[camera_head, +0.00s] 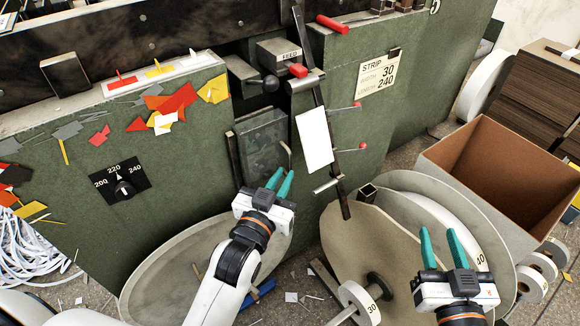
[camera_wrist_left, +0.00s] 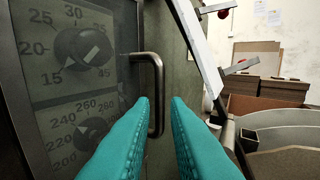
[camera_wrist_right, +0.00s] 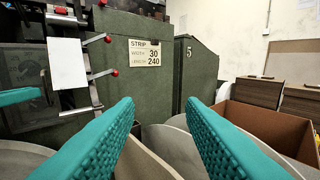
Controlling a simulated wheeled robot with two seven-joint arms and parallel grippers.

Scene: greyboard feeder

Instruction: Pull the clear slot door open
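The clear slot door (camera_head: 258,150) is a see-through panel in the green machine's front, and it looks shut. In the left wrist view the door (camera_wrist_left: 60,90) fills the left side, with two dials showing behind it. Its bent metal handle (camera_wrist_left: 157,85) stands upright on the door's right side. My left gripper (camera_head: 279,181) is open just in front of the handle. In the left wrist view the handle shows between the two teal fingers, with a gap on each side. Whether it is within fingertip depth I cannot tell. My right gripper (camera_head: 441,246) is open and empty, well to the right.
A slanted dark bar with a white card (camera_head: 314,138) and red-tipped levers stands just right of the door. Large pale reels (camera_head: 362,262) and an open cardboard box (camera_head: 500,170) fill the right. A round pale disc (camera_head: 165,285) lies below the door.

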